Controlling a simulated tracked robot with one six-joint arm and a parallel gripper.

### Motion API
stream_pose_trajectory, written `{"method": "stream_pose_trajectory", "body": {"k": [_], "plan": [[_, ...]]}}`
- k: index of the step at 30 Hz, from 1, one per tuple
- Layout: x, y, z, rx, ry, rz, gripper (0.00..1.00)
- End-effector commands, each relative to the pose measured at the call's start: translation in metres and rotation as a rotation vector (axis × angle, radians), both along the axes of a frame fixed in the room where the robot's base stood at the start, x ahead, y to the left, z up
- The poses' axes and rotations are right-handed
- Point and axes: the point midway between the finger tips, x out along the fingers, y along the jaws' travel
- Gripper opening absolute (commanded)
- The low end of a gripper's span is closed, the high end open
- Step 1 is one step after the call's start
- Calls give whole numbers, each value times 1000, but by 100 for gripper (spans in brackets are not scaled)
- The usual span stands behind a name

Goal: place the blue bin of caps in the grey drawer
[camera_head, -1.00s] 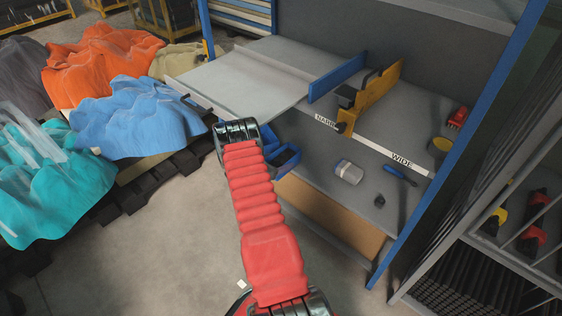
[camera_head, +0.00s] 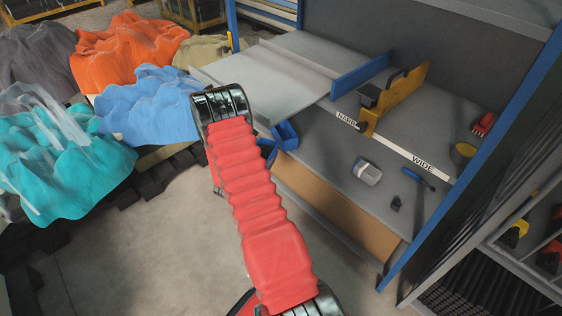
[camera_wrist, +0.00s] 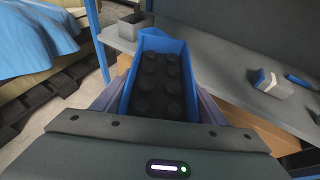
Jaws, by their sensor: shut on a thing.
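The blue bin (camera_wrist: 177,44) is in my gripper (camera_wrist: 158,88), one finger along each side in the wrist view. It holds several round dark caps (camera_wrist: 158,85). In the head view, part of the blue bin (camera_head: 285,136) shows beside my red-sleeved arm, near the bench's left end; the arm hides the gripper there. A small grey open-topped box (camera_wrist: 130,26) sits beyond the bin, to its left, in the wrist view. I cannot tell whether it is the grey drawer.
A grey board (camera_head: 262,75) reaches out above the bench (camera_head: 335,190). A white-and-blue block (camera_head: 367,172), a blue-handled tool (camera_head: 415,177) and a yellow-orange bracket (camera_head: 400,95) are on the right. Blue cloth (camera_head: 150,105) lies piled at left. Open floor (camera_head: 150,230) is in front.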

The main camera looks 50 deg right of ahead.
Motion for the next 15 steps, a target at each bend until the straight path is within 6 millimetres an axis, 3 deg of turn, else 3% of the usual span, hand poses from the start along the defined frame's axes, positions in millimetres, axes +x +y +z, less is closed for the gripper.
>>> {"method": "stream_pose_trajectory", "body": {"k": [6,15], "plan": [[31,71,45,1,-4,167,30],[56,166,101,5,-6,373,30]]}}
